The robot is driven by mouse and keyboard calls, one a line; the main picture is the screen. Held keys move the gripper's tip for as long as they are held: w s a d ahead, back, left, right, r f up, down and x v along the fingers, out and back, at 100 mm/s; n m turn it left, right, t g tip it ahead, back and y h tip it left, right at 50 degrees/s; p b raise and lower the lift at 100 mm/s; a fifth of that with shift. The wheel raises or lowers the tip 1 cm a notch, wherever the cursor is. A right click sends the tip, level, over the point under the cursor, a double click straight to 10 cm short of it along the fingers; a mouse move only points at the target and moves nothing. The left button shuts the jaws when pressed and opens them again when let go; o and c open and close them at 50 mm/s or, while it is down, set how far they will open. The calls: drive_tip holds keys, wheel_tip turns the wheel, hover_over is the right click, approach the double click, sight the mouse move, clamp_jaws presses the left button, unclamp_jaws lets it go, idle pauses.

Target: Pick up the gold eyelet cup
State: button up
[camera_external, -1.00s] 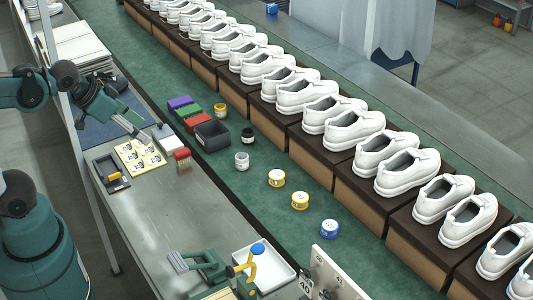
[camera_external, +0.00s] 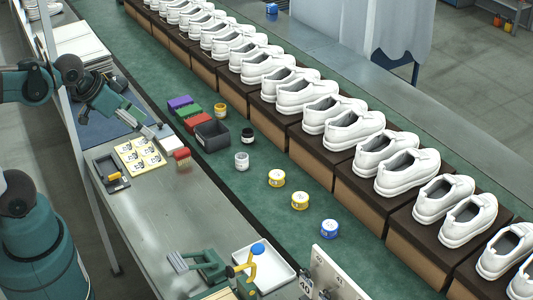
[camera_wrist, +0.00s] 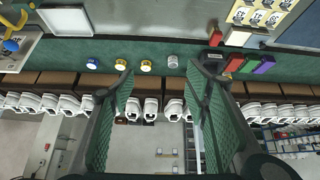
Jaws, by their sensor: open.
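The gold eyelet cup (camera_external: 220,111) stands upright on the green belt in the external view, beside the red, green and purple blocks and behind the black cup (camera_external: 247,135). I cannot make it out in the wrist view, where my right finger covers part of that area. My gripper (camera_external: 148,133) is left of the cup in the external view, above the bench and apart from the cup. In the wrist view my gripper (camera_wrist: 160,68) shows its two green-padded fingers spread wide with nothing between them.
A silver cup (camera_external: 242,161), two yellow tins (camera_external: 276,178) and a blue tin (camera_external: 329,228) stand along the belt. A dark bin (camera_external: 212,135) is close to the gold cup. White shoes on brown boxes line the far side. A red brush (camera_external: 182,154) is on the bench.

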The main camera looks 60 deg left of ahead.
drive_tip(key=w+a+r+n+g, duration=0.15)
drive_tip(key=w+a, duration=0.25)
drive_tip(key=w, duration=0.4)
drive_tip(key=w+a+r+n+g, duration=0.1)
drive_tip(key=w+a+r+n, duration=0.2)
drive_tip(key=w, duration=0.5)
drive_tip(key=n+g, duration=0.5)
drive_tip(key=n, duration=0.8)
hover_over(220, 105)
drive_tip(key=shift+m+t, duration=0.25)
drive_tip(key=f, duration=2)
drive_tip(key=d+f, duration=0.1)
drive_tip(key=f, duration=0.9)
drive_tip(key=shift+f+p, duration=0.35)
drive_tip(key=shift+f, duration=0.05)
drive_tip(key=shift+a+f, duration=0.3)
drive_tip(key=shift+f, duration=0.1)
drive_tip(key=shift+f, duration=1.25)
